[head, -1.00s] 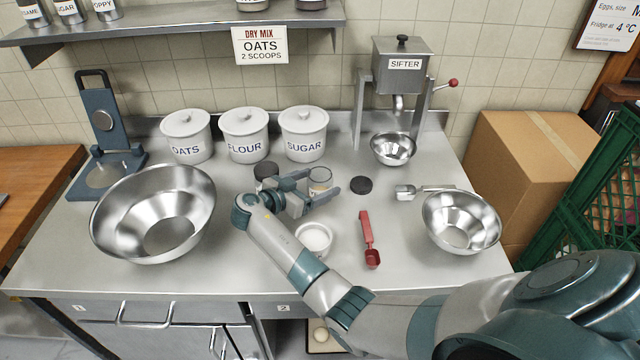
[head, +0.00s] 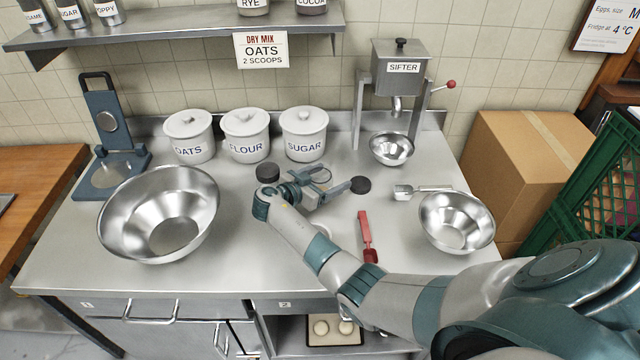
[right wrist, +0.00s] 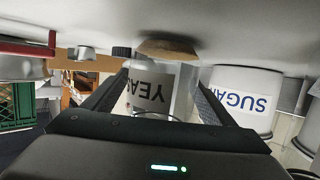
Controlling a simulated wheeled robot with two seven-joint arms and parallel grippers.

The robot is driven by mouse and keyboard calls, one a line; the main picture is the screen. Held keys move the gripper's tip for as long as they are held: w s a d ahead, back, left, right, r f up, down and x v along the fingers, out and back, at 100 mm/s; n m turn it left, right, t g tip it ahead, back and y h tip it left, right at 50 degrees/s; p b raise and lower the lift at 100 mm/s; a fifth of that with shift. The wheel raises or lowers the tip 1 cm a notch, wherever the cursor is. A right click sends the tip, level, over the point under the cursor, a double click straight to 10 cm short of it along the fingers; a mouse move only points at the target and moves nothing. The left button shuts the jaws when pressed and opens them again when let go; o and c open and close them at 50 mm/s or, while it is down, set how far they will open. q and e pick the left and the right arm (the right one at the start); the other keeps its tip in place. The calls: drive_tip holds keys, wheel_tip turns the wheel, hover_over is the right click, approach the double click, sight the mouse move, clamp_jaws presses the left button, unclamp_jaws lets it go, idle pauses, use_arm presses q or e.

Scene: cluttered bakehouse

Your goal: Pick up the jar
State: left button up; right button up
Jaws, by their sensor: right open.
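The jar (head: 320,175) is a small clear glass jar standing on the steel counter, partly hidden by my right gripper in the head view. In the right wrist view, which is upside down, the jar (right wrist: 152,88) shows a label starting "YEA" and stands between the two fingers. My right gripper (head: 333,178) is open, with one finger on each side of the jar; it also shows in the right wrist view (right wrist: 158,98). I cannot tell whether either finger touches the glass. My left gripper is in neither current view.
Dark round discs (head: 267,172) and (head: 360,185) lie on either side of the jar. Lidded canisters, including the sugar one (head: 304,135), stand behind. A red scoop (head: 366,235), a metal scoop (head: 405,192) and a steel bowl (head: 457,223) are to the right. A large bowl (head: 160,212) is left.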

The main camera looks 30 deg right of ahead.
sight(328, 169)
idle(0.3)
drive_tip(key=c, duration=1.2)
drive_tip(key=shift+o, duration=0.2)
drive_tip(key=shift+r, duration=0.15)
drive_tip(key=shift+r+b, duration=0.45)
drive_tip(key=r+b, duration=0.1)
drive_tip(key=r, duration=0.2)
drive_tip(key=shift+s+d+b, duration=0.15)
drive_tip(key=shift+s+b, duration=0.05)
drive_tip(key=shift+b, duration=0.15)
drive_tip(key=s+d+r+b, duration=0.4)
drive_tip(key=s+d+r, duration=0.2)
drive_tip(key=s+d, duration=0.1)
drive_tip(key=shift+s+d+r, duration=0.35)
drive_tip(key=shift+s+r, duration=0.05)
drive_tip(key=shift+s, duration=0.15)
drive_tip(key=shift+a, duration=0.1)
